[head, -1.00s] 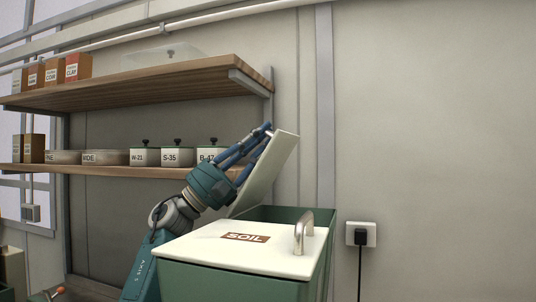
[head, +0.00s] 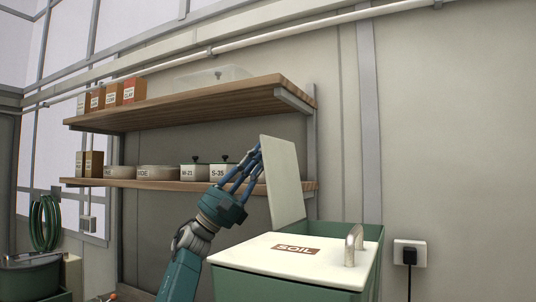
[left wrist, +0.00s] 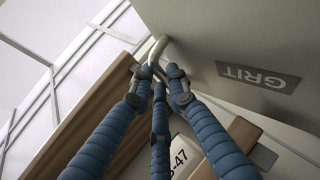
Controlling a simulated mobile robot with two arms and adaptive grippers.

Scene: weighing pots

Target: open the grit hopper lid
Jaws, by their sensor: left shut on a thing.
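The grit hopper lid (head: 283,180) is a pale panel standing up, nearly upright, behind the closed cream lid marked SOIL (head: 290,247). In the left wrist view the raised lid (left wrist: 235,40) shows an upside-down GRIT label (left wrist: 258,79). My left gripper (head: 256,158) is at the lid's upper left side. In the left wrist view its blue fingers (left wrist: 158,75) are shut on the lid's metal handle (left wrist: 157,50). The green hopper bin (head: 340,230) shows its open back part below the raised lid. My right gripper is not in view.
Two wooden shelves (head: 200,104) hang on the wall left of and behind the lid. The lower shelf (head: 150,185) carries labelled pots (head: 195,172), close to my left gripper. A wall socket with a black plug (head: 409,255) is at right.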

